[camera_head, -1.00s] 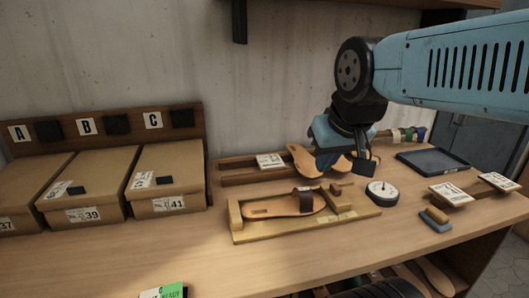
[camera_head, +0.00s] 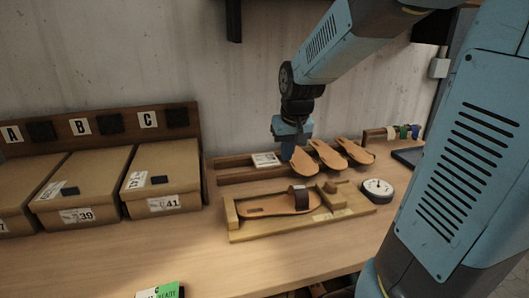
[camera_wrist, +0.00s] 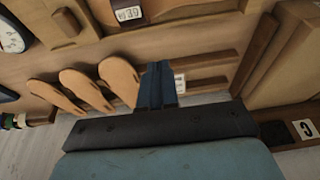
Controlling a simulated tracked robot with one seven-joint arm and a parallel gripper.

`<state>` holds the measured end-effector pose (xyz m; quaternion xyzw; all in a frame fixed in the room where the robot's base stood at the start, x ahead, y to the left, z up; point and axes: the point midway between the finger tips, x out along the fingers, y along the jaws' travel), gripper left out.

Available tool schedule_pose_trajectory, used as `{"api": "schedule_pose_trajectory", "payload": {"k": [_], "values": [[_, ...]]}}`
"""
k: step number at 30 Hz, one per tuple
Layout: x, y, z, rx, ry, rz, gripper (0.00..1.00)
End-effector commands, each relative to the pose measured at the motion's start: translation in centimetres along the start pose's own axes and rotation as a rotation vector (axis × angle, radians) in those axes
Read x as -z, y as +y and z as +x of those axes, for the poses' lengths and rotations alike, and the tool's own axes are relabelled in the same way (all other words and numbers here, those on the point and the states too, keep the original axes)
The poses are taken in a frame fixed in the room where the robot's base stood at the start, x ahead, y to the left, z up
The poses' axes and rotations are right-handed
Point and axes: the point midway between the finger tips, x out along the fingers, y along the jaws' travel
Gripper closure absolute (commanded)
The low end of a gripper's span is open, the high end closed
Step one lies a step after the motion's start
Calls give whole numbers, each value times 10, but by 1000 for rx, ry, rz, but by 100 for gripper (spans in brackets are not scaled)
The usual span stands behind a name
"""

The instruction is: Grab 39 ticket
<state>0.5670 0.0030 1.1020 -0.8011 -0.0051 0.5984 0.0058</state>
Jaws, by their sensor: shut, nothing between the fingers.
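A white ticket card (camera_head: 265,160) lies on the wooden rack (camera_head: 232,178) at the back of the bench; its print is too small to read. In the wrist view the card (camera_wrist: 180,84) is partly hidden behind my fingers. My gripper (camera_head: 289,152) is shut and empty, pointing down just right of the card, near the left sandal sole. Its closed blue fingers (camera_wrist: 158,68) show in the wrist view. A small label reading 39 (camera_wrist: 128,13) shows by the dark strap of the sandal (camera_head: 275,205) in the wooden jig (camera_head: 300,230).
Three sandal soles (camera_head: 330,154) stand side by side right of the card. Shoe boxes, one marked 39 (camera_head: 76,215), stand at left below letters A, B and C. A round dial (camera_head: 377,187) lies right of the jig. A green card (camera_head: 158,292) lies at the front. My arm covers the right side.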

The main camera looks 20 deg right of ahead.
Motion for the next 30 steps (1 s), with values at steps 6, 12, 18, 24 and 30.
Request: {"api": "schedule_pose_trajectory", "payload": {"k": [6, 12, 18, 24, 30], "values": [[32, 1, 59, -6, -65, 0, 100], [49, 0, 100, -12, -103, -2, 100], [56, 0, 118, -15, -116, -4, 100], [71, 0, 124, -15, -117, -4, 100], [102, 0, 134, -16, -118, -4, 100]]}}
